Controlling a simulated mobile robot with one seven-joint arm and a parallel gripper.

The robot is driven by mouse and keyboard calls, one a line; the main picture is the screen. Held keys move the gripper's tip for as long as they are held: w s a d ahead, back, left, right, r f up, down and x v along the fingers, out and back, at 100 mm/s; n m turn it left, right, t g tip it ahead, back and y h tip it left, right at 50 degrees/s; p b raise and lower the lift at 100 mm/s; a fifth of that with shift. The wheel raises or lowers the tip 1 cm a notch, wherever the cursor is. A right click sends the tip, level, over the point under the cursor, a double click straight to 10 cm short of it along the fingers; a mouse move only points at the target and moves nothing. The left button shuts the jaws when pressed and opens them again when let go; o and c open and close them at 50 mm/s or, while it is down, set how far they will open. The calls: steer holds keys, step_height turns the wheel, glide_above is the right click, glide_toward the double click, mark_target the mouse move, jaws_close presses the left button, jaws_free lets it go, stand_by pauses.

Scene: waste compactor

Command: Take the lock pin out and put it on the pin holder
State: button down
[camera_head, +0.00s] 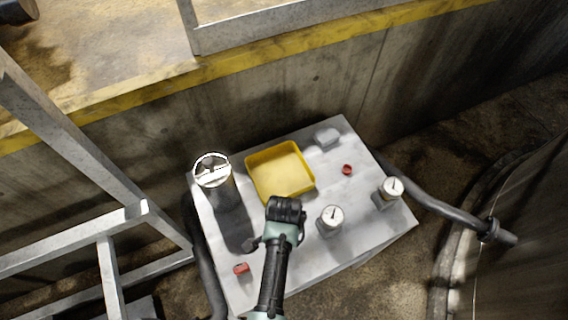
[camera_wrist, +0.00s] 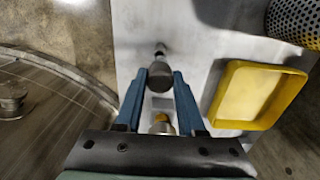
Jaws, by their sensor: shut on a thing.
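In the wrist view, my gripper (camera_wrist: 160,74) has its two blue fingers closed on a dark grey rounded metal piece, which looks like the lock pin (camera_wrist: 160,80). A thin shiny tip shows just beyond it, over the pale panel. I cannot tell whether the pin is in a hole or free. In the head view, my arm's end is above the panel's near middle and hides the fingers and pin. No part is clearly recognisable as the pin holder; a shallow yellow tray (camera_head: 284,198) lies just beyond my arm and also shows in the wrist view (camera_wrist: 220,95).
The pale metal panel (camera_head: 364,220) carries a perforated cylinder (camera_head: 224,190), two dial gauges (camera_head: 332,217) (camera_head: 391,188), a red knob (camera_head: 347,169), a red piece (camera_head: 241,269) and a grey block (camera_head: 327,137). A concrete wall stands behind; railings are left, a dark pipe (camera_head: 440,208) right.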

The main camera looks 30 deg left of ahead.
steer(key=shift+f+b, duration=2.2)
steer(key=shift+f, duration=0.65)
steer(key=shift+c, duration=2.2)
jaws_free()
steer(key=shift+c, duration=0.4)
steer(key=shift+r, duration=0.15)
step_height(320, 180, up, 7)
steer(key=p, duration=0.7)
